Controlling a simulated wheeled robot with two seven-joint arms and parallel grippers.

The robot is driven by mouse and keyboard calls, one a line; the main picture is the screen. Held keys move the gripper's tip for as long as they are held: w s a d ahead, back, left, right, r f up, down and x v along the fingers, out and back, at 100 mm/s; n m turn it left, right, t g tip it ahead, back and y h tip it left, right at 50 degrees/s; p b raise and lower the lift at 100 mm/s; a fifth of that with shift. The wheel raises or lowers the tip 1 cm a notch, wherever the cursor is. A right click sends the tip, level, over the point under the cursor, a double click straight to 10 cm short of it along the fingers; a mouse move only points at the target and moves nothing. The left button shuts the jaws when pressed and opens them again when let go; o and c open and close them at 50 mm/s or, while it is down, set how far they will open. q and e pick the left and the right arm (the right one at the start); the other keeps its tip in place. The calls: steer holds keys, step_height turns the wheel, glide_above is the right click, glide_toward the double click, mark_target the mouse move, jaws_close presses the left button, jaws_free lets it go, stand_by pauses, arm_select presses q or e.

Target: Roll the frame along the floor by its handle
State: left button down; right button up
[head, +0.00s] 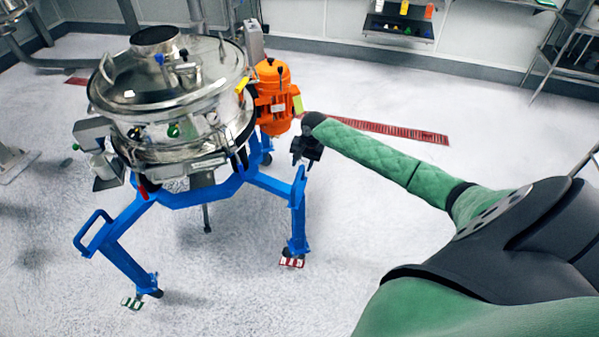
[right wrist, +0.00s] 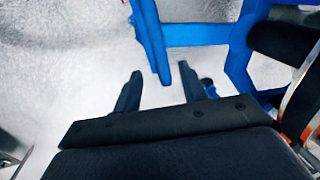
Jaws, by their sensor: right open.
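The blue frame (head: 220,190) stands on the floor and carries a round steel sifter (head: 165,100). One blue loop handle (head: 92,230) shows on its left leg, away from my arm. A blue part (head: 298,187) on the right leg, seen nearly edge-on, lies just below my right gripper (head: 303,155). In the right wrist view, my right gripper (right wrist: 161,82) is open and empty. A blue bar (right wrist: 152,40) reaches down between its fingertips in the picture; I cannot tell its depth. My left gripper is out of view.
An orange motor (head: 273,95) sits on the frame just left of my right gripper. Pedals show at the feet, one red (head: 292,262) and one green (head: 132,303). A red floor grate (head: 390,128) lies behind my right arm. The floor in front is clear.

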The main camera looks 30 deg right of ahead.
mark_target(299, 175)
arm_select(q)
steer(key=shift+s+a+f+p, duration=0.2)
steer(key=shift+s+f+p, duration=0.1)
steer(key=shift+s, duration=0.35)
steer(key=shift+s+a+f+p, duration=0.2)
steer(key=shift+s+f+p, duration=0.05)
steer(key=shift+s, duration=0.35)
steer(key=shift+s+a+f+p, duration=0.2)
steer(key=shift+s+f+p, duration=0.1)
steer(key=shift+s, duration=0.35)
arm_select(e)
steer(key=shift+w+a+f, duration=0.1)
steer(key=shift+w+f, duration=0.05)
steer(key=shift+f, duration=0.75)
steer(key=shift+w+a+f, duration=0.1)
steer(key=shift+a+f, duration=0.05)
steer(key=shift+f, duration=0.8)
steer(key=shift+w+a+f, duration=0.1)
steer(key=shift+w+f, duration=0.05)
steer(key=shift+f, duration=0.75)
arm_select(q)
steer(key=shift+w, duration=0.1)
arm_select(e)
jaws_close()
